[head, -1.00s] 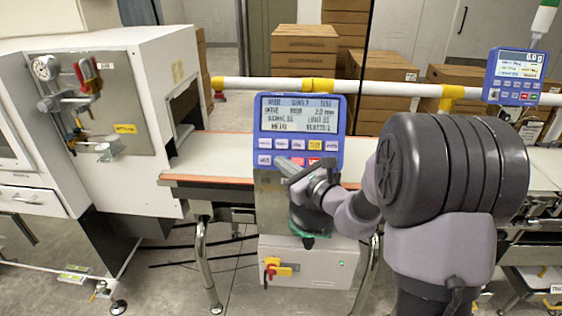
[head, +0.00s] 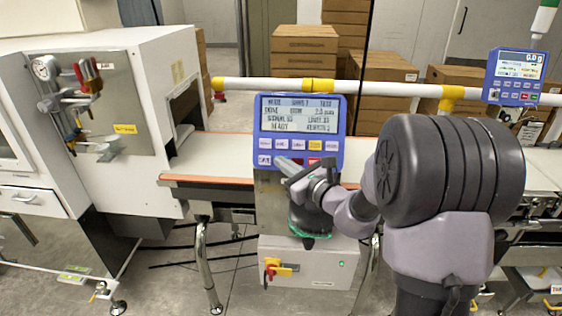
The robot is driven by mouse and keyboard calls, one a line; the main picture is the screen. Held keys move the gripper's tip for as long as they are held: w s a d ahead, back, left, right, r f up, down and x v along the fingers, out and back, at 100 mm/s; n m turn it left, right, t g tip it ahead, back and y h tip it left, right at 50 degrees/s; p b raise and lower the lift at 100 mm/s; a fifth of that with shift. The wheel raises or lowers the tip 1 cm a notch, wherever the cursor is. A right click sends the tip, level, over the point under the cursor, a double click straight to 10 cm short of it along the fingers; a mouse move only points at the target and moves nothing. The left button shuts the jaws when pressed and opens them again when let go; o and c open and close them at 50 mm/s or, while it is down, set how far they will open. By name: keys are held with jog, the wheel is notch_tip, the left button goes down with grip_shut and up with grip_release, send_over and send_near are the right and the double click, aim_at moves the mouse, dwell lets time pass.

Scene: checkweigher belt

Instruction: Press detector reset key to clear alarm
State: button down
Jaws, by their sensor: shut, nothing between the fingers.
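A blue detector panel (head: 301,131) with a lit screen (head: 299,114) and two rows of keys stands over the belt in the head view. The upper row has white keys and a yellow key (head: 315,144). The lower row has white keys and a red key (head: 315,162). My gripper (head: 282,164) is shut and empty, its tip in front of the lower row, left of the red key. It hides part of that row. I cannot tell whether it touches a key. The last screen line seems to begin with READY.
A white cabinet machine (head: 110,110) stands at left, beside the conveyor belt (head: 215,155). A white rail (head: 250,84) runs behind the panel. A second blue display (head: 515,76) is at upper right. A grey box with a red-and-yellow switch (head: 278,268) hangs below.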

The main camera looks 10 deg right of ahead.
jog(key=shift+s+a+r, duration=0.2)
jog(key=shift+s+r, duration=0.05)
jog(key=shift+s, duration=0.35)
jog(key=shift+s+a+r+p, duration=0.15)
jog(key=shift+s+a+r, duration=0.2)
jog(key=shift+s, duration=0.35)
jog(key=shift+s+a+r+p, duration=0.15)
jog(key=shift+s+r, duration=0.25)
jog(key=shift+s, duration=0.35)
jog(key=shift+s+a+r+p, duration=0.2)
jog(key=shift+s+r, duration=0.2)
jog(key=shift+s, duration=0.3)
jog(key=shift+r, duration=0.1)
jog(key=s+r, duration=0.1)
jog(key=s+a+p, duration=0.1)
jog(key=s, duration=0.1)
jog(key=s+r, duration=0.1)
jog(key=s, duration=0.1)
jog(key=shift+a+r, duration=0.3)
